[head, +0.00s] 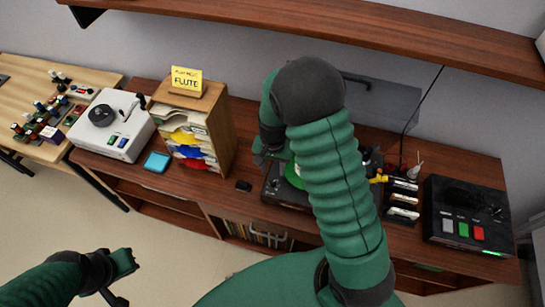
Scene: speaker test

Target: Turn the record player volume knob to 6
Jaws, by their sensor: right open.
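The record player (271,187) sits on the brown cabinet, largely hidden behind my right arm. Part of its green disc (293,175) shows left of the arm, and its dark raised lid (382,100) shows behind. The volume knob and its setting cannot be made out. My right gripper (268,157) is open, over the left back part of the player; its fingertips are small and partly hidden, and I cannot tell whether it touches anything. My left gripper (122,278) is low at the left, away from the cabinet, with nothing visible in it; its jaw opening is unclear.
A wooden paper organizer (220,132) with a yellow "FLUTE" sign (186,80) stands left of the player. Further left are a white device (112,124) and a blue box (157,162). A black button box (468,214) stands at right. A shelf (400,30) hangs above.

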